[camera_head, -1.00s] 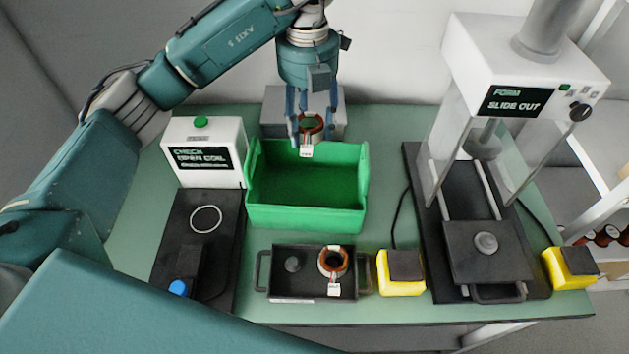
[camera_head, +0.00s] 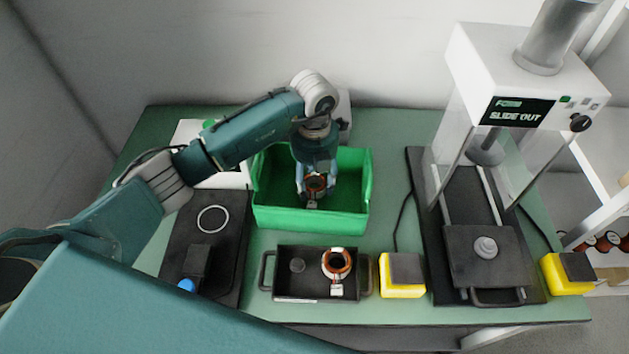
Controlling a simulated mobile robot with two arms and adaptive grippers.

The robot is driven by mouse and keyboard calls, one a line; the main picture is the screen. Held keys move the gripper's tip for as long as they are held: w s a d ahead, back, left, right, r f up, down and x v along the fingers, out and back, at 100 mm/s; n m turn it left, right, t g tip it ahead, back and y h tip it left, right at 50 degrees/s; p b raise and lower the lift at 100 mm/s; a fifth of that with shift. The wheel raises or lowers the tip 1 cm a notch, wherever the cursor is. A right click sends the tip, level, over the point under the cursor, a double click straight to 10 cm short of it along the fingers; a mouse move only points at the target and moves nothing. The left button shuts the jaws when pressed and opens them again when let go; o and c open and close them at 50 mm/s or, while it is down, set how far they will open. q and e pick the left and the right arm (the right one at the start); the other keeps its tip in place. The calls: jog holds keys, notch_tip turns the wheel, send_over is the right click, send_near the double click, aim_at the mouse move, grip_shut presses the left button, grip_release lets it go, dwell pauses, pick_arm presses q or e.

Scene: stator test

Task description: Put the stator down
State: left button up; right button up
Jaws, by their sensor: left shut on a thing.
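My left gripper (camera_head: 315,190) is shut on a stator (camera_head: 316,184), a ring with orange-brown windings and a small white tag hanging below it. The gripper points down and holds the stator inside or just above the green bin (camera_head: 313,220). I cannot tell whether the stator touches the bin's floor. A second stator (camera_head: 337,263) with a white tag sits in the right part of the dark tray (camera_head: 275,286) in front of the bin. My right gripper is not in view.
The tester's black plate (camera_head: 178,240) with a white ring (camera_head: 212,219) lies left of the bin. A press (camera_head: 520,110) marked "SLIDE OUT" stands on the right. Yellow-and-dark blocks (camera_head: 402,288) (camera_head: 566,285) flank its base. My arm crosses the white tester box.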

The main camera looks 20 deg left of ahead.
pick_arm(q)
jog(key=shift+w+f, duration=0.1)
jog(key=shift+f, duration=0.05)
jog(key=shift+f, duration=0.1)
jog(key=o, duration=1.4)
jog(key=shift+o, duration=0.2)
jog(key=shift+r, duration=0.45)
notch_tip(320, 180, up, 11)
jog(key=b, duration=0.3)
jog(key=shift+r, duration=0.2)
